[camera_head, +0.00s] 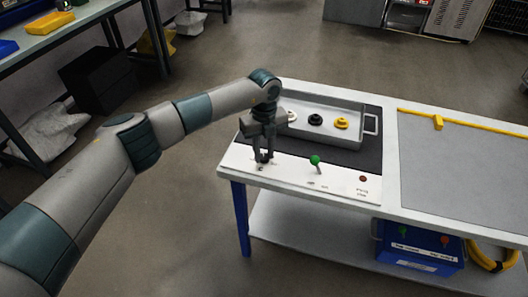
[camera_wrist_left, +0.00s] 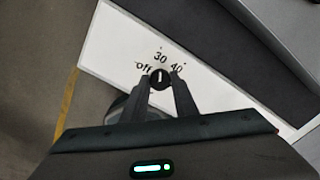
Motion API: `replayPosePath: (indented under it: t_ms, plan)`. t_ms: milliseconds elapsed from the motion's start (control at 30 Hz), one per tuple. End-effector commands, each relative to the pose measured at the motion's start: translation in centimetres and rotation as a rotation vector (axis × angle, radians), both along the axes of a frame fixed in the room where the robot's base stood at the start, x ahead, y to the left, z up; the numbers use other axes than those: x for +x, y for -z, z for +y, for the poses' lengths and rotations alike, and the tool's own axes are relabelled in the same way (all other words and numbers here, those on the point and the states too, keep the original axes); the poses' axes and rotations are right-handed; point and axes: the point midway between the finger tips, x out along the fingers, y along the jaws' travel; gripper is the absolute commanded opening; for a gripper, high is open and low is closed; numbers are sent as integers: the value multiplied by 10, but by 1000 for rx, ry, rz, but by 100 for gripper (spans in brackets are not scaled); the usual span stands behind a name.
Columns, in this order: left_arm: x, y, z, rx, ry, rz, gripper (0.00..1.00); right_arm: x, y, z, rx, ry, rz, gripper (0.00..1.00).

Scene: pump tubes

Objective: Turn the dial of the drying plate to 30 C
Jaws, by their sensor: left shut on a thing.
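The drying plate (camera_head: 359,164) is a dark surface with a white control strip along its front, at the left end of the workbench. Its black dial (camera_wrist_left: 160,75) sits on this white panel, beside the printed marks "off", 30 and 40. A short white line on the dial stands about upright in the left wrist view, roughly toward the 30 mark. My left gripper (camera_wrist_left: 161,78) is shut on the dial, one finger on each side. In the head view my left gripper (camera_head: 264,160) points down onto the strip's left end and mostly hides the dial. My right gripper is out of view.
A metal tray (camera_head: 368,110) on the plate holds white, black and yellow round parts. A green-knobbed lever (camera_head: 315,161) and a red button (camera_head: 363,179) stand right of the dial. A blue box (camera_head: 418,250) sits on the lower shelf. The grey mat (camera_head: 460,165) is mostly clear.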

Motion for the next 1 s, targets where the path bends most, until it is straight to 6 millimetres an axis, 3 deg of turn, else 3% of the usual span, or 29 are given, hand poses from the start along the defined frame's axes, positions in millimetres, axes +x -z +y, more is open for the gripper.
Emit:
replayPosePath:
  t_ms: [467, 500, 567, 1000]
  plan:
    - [0, 0, 0, 0, -22, -1, 4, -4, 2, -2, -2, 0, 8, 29]
    - [0, 0, 0, 0, -22, -1, 31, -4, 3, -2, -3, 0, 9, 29]
    - [0, 0, 0, 0, -22, -1, 45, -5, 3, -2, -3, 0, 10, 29]
    - [0, -4, 0, -1, -21, -1, 45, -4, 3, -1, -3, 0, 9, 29]
